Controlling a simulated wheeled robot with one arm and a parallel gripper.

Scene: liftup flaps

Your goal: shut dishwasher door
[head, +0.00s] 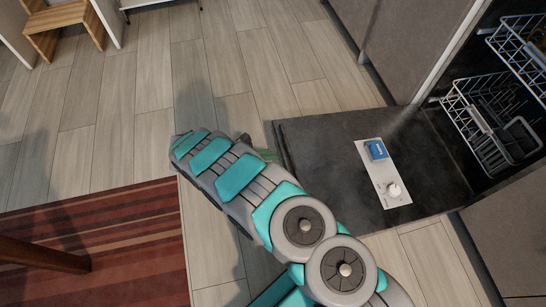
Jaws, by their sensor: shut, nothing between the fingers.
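The dishwasher door (330,150) is swung down open and lies roughly flat, its dark inner face up. A pale panel with a blue detergent cover (376,149) and a round knob (394,190) sits on it. The dishwasher's opening is at the right. My arm reaches from the bottom toward the left of the door.
Wire dish racks (490,120) are inside the dishwasher at right. Grey cabinet fronts (410,40) flank the opening. A red striped rug (100,240) lies at lower left, with a dark wooden leg (40,255) over it. A wooden stool (62,20) stands far left. Plank floor (140,130) is clear between.

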